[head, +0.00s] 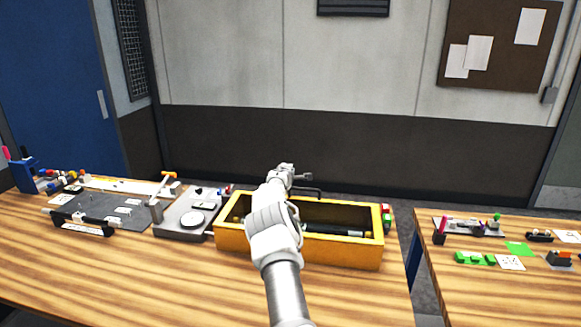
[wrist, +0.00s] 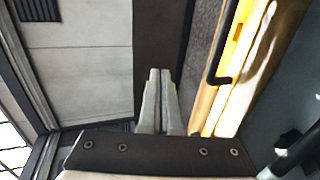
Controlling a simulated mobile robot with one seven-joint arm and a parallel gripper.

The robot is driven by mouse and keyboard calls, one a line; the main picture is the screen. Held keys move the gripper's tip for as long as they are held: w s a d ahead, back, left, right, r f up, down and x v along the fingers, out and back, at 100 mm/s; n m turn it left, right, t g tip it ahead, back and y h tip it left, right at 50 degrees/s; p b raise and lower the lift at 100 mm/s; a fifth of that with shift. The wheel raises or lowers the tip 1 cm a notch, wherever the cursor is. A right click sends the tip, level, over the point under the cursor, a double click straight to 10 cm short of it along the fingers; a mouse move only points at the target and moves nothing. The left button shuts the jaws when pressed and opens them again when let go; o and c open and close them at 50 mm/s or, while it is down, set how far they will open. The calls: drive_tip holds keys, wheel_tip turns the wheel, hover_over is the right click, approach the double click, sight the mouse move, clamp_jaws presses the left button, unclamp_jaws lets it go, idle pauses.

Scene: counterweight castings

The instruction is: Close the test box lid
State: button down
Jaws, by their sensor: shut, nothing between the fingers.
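The yellow test box (head: 300,252) stands on the wooden table with its top open. A dark bar (head: 335,231) lies inside it. A black handle (head: 308,190) shows at the box's back edge; it also appears in the wrist view (wrist: 221,65) beside a yellow edge (wrist: 208,102). The lid panel itself is not clearly visible in the head view. My gripper (head: 305,177) is past the back edge of the box, above and near the handle. In the wrist view my gripper's fingers (wrist: 159,75) are together and empty, left of the handle and apart from it.
A grey device with a dial (head: 190,220) sits close left of the box, and a black board (head: 95,215) lies farther left. Red and green pieces (head: 387,217) are at the box's right end. A second table (head: 490,285) stands right, across a gap. Floor and wall lie behind.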

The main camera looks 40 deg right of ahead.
drive_tip(key=shift+w+d+f+g+y+p, duration=0.15)
drive_tip(key=shift+d+f+g+y+p, duration=0.15)
drive_tip(key=shift+f+p, duration=0.5)
drive_tip(key=shift+p, duration=0.3)
drive_tip(key=shift+a+r, duration=0.1)
drive_tip(key=shift+a, duration=0.05)
